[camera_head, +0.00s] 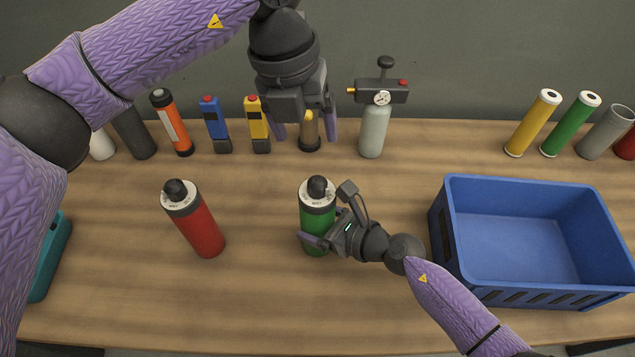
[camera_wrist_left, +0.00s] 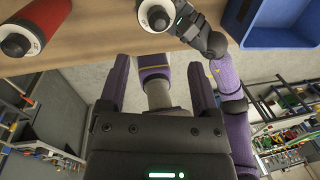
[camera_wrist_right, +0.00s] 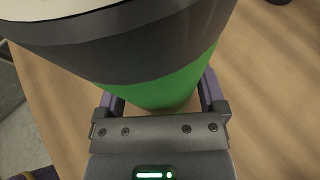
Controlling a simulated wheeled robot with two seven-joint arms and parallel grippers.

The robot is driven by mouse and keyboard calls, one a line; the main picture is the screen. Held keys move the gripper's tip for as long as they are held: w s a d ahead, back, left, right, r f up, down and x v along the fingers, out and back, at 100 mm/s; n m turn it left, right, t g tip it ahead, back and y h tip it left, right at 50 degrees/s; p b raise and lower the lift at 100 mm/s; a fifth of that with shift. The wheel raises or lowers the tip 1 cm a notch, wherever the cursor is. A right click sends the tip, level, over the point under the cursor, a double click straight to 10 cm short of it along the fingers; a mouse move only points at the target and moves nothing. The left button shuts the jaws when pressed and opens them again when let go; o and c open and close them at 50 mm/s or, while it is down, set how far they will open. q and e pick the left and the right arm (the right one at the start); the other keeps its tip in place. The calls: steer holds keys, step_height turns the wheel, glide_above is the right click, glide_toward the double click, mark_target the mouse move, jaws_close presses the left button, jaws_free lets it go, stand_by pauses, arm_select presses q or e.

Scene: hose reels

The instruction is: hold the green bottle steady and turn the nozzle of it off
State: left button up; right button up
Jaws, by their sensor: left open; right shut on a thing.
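The green bottle (camera_head: 317,222) stands upright on the table in the head view, with a grey-white collar and a black nozzle (camera_head: 318,187) on top. My right gripper (camera_head: 322,230) is shut around its body from the right. The right wrist view shows the green wall (camera_wrist_right: 165,85) between both fingers, under a wide dark band. My left gripper (camera_head: 305,128) is open and empty, raised above the table and pointing down. In the left wrist view, the bottle's top (camera_wrist_left: 157,14) is beyond the fingertips, near the upper edge.
A red bottle (camera_head: 199,227) of the same kind stands to the left. A blue crate (camera_head: 540,294) is at the right. A grey-green canister (camera_head: 373,135) with a valve stands behind, among several other cylinders and tools along the wall. A teal box edge (camera_head: 50,260) shows far left.

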mark_target(317, 181)
arm_select(q)
steer(key=f+n, duration=0.3)
steer(key=d+f+n+y, duration=0.1)
steer(key=f+n, duration=0.6)
steer(key=shift+d+f+n+y, duration=0.3)
steer(key=shift+f+y, duration=0.1)
jaws_close()
